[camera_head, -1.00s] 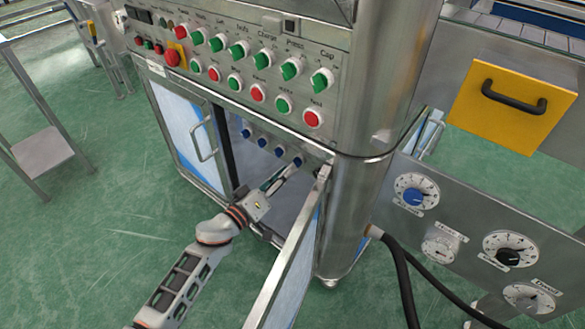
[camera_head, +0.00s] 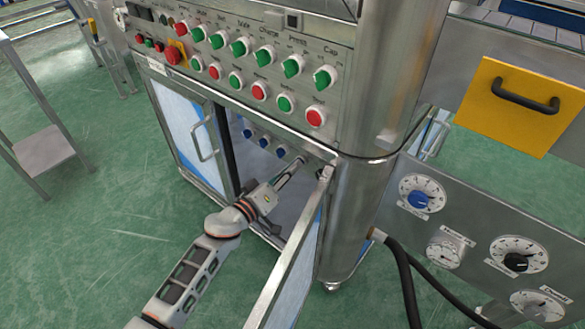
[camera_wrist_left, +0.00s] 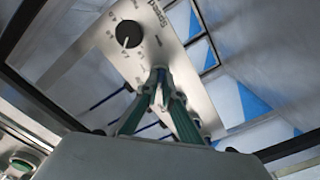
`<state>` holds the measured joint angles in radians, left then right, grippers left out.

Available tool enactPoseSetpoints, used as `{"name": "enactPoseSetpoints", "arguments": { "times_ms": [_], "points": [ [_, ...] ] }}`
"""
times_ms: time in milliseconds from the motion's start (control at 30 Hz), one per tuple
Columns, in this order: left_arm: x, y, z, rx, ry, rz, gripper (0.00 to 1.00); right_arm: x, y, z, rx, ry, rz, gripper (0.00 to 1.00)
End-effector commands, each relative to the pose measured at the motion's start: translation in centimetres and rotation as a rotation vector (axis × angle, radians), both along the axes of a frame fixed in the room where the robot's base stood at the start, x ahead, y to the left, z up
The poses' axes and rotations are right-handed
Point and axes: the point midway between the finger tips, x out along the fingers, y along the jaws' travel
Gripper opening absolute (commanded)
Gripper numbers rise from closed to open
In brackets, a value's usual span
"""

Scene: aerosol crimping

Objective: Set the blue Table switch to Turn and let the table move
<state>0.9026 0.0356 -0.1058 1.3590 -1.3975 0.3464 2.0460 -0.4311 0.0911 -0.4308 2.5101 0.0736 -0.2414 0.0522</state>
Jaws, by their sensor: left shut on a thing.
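A row of small blue switches shows in the head view under the control panel, inside the open cabinet; a blue switch (camera_head: 280,152) sits beside my gripper. My left gripper (camera_head: 301,160) reaches into the cabinet at the right end of this row. It is shut on the rightmost blue switch, which its fingers hide. In the left wrist view the fingers (camera_wrist_left: 160,88) come together against a metal panel with a black Speed knob (camera_wrist_left: 128,34). The held switch's label and setting cannot be read. My right gripper is not in view.
The control panel (camera_head: 215,52) with green and red controls overhangs the opening. An open cabinet door (camera_head: 290,262) stands close to the right of my left arm. A closed door (camera_head: 188,135) is at left. Dark hoses (camera_head: 405,275) and a dial panel (camera_head: 470,215) lie farther right.

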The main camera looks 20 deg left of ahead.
Motion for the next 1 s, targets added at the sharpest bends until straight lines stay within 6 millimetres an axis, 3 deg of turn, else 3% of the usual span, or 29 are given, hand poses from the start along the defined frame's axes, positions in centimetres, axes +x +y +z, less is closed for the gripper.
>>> {"name": "enactPoseSetpoints", "arguments": {
  "times_ms": [367,1000],
  "points": [
    [0.1,0.0,0.5,0.137,-0.060,0.001,0.00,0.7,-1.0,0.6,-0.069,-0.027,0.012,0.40],
    [0.0,0.0,0.1,0.684,-0.281,0.000,0.00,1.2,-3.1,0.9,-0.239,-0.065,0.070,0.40]
  ]
}}
